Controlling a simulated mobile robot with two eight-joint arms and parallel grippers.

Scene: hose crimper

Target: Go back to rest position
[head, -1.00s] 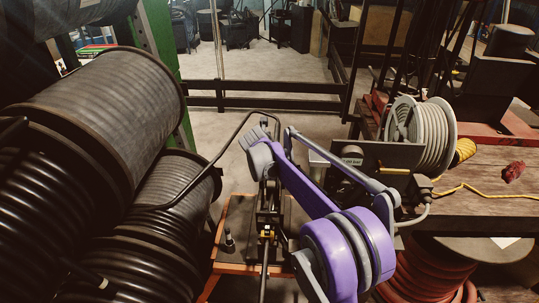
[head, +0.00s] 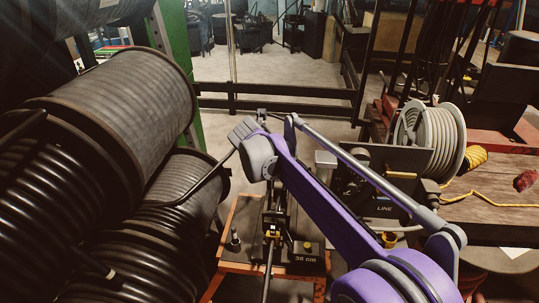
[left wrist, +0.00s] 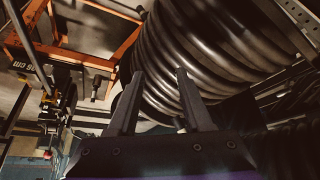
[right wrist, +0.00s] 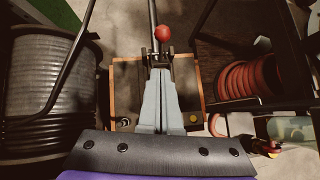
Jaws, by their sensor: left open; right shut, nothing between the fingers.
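My right arm, purple and grey, crosses the head view from the lower right to the middle; its fingers are hidden there. In the right wrist view my right gripper (right wrist: 160,74) is shut and empty, its grey fingers in front of the hose crimper (right wrist: 159,62) with a red-knobbed lever (right wrist: 162,33). I cannot tell if they touch it. The crimper also shows in the head view (head: 271,222), on an orange-framed stand (head: 235,262). My left gripper is outside the head view. In the left wrist view my left gripper (left wrist: 160,71) is open and empty, before a black hose reel (left wrist: 235,40).
Large black hose reels (head: 115,95) fill the left side; a black hose (head: 205,183) runs from them toward the crimper. A wooden bench (head: 490,205) with a white hose reel (head: 438,140) stands at right. Open floor (head: 265,70) lies beyond a dark rail.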

